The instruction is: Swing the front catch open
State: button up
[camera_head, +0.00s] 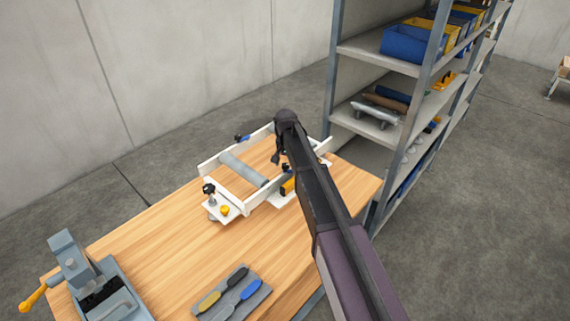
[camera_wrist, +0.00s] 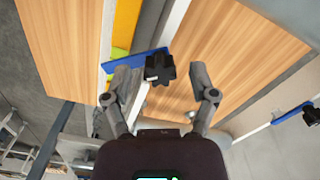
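A white frame fixture (camera_head: 236,196) stands on the wooden table, with a grey roller (camera_head: 243,168) across it. In the wrist view, a blue catch bar (camera_wrist: 138,58) with a black knob (camera_wrist: 160,68) lies across a white rail. In the head view this catch (camera_head: 286,168) is small and partly hidden by my arm. My gripper (camera_wrist: 161,74) is open, with one finger on each side of the knob. No clear contact with the knob shows. My gripper (camera_head: 279,158) is seen small over the fixture in the head view.
A second blue catch (camera_head: 242,138) is on the fixture's far side. A yellow block (camera_head: 288,186) sits by the near rail. A black-knobbed clamp (camera_head: 209,189) stands at the left corner. A vise (camera_head: 85,273) and a tool tray (camera_head: 236,292) are nearer. A shelf rack (camera_head: 415,100) rises at the right.

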aim_at(286, 164)
jog(key=shift+n, duration=0.3)
jog(key=n, duration=0.4)
jog(key=shift+n, duration=0.4)
jog(key=n, duration=0.5)
notch_tip(286, 164, up, 14)
jog(key=p, duration=1.4)
jog(key=s+d+f+m+b, duration=0.6)
jog(key=s+d+f+b, duration=1.4)
jog(key=s, duration=0.1)
jog(key=shift+d+f, duration=0.25)
dwell(0.7)
jog(key=shift+m, duration=0.8)
jog(key=s+d, duration=0.1)
jog(key=s, duration=0.2)
jog(key=s+d, duration=0.1)
jog(key=s, duration=0.1)
jog(key=shift+d, duration=0.35)
